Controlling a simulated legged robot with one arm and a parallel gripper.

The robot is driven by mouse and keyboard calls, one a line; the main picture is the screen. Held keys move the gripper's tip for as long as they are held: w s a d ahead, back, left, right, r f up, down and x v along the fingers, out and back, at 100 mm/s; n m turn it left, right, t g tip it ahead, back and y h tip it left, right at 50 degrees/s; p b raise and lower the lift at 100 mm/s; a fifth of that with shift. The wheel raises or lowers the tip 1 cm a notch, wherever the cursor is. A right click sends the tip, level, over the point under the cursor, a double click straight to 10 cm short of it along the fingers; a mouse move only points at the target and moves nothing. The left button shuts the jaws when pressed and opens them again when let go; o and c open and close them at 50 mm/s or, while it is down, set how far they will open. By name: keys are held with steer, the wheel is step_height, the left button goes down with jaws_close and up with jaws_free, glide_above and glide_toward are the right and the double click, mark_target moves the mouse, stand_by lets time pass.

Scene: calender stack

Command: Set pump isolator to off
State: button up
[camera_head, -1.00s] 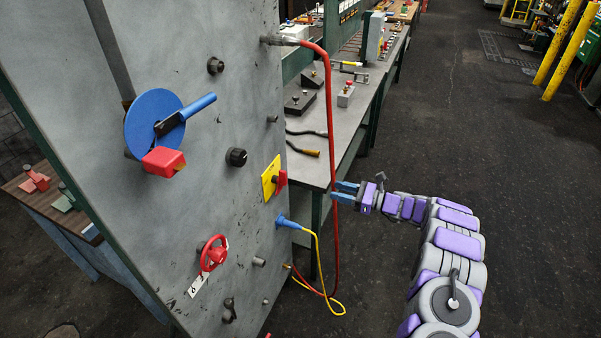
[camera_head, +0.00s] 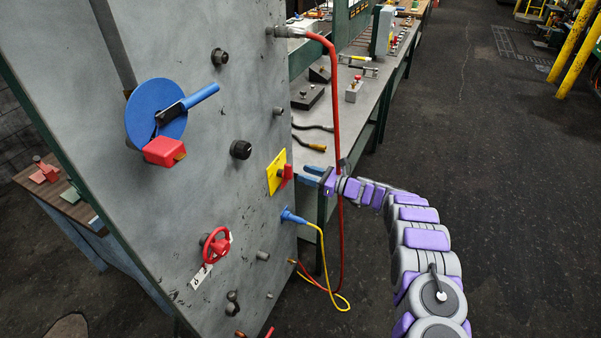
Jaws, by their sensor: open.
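The pump isolator appears to be the red knob (camera_head: 286,174) on a yellow plate (camera_head: 274,172), low on the right side of the grey panel (camera_head: 215,130). Its exact pointer setting is too small to read. My gripper (camera_head: 309,174) is open, with its blue fingers pointing left towards the red knob. The fingertips look just right of the knob; whether they touch it I cannot tell. Nothing shows between the fingers.
A red cable (camera_head: 336,120) hangs close by my gripper. A blue plug (camera_head: 291,216) with a yellow cable sits below. A red handwheel (camera_head: 216,245) and a blue disc with a lever (camera_head: 155,112) are on the panel. A workbench (camera_head: 372,110) stands behind.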

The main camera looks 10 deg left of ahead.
mark_target(291, 173)
steer(key=x, duration=0.2)
steer(key=s+x, duration=0.1)
steer(key=x, duration=0.4)
steer(key=shift+s+a+f, duration=0.1)
steer(key=shift+a+f, duration=0.25)
steer(key=shift+a, duration=0.25)
steer(key=d, duration=0.4)
steer(key=shift+d+r, duration=0.3)
steer(key=shift+r, duration=0.05)
steer(key=shift+a, duration=0.15)
steer(key=shift+c, duration=0.9)
steer(key=a, duration=0.3)
steer(key=shift+s+a+f, duration=0.1)
steer(key=shift+a+f, duration=0.1)
steer(key=c, duration=0.5)
steer(key=shift+a+f, duration=0.1)
steer(key=shift+c, duration=0.5)
steer(key=shift+d+f, duration=0.1)
steer(key=shift+d, duration=0.3)
jaws_close()
steer(key=shift+d, duration=0.35)
